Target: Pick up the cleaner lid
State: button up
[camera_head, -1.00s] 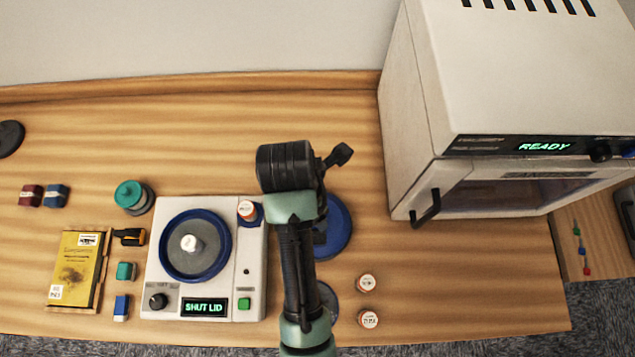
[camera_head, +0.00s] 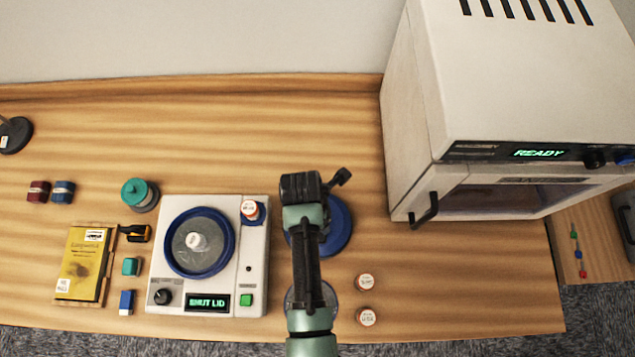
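The cleaner appears to be the pale machine (camera_head: 256,285) at left centre; its display reads "SHUT LID". Its round blue-rimmed bowl (camera_head: 170,262) has a grey inside with a small white-topped piece at the middle. A blue disc (camera_head: 340,238) lies on the table right of the machine and may be the cleaner lid; my arm covers its left part. My gripper (camera_head: 318,228) seems to be over this disc, with its fingers hidden below my arm. Whether it is open or touches the disc cannot be seen.
Two small white-topped jars (camera_head: 366,282) stand to the right of my arm. A blue-rimmed round piece (camera_head: 328,299) is partly under my arm. A large white oven (camera_head: 440,110) reading "READY" stands at right. A yellow book (camera_head: 82,265) lies at left. The back table is clear.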

grip_shut()
dwell(0.4)
dwell(1.1)
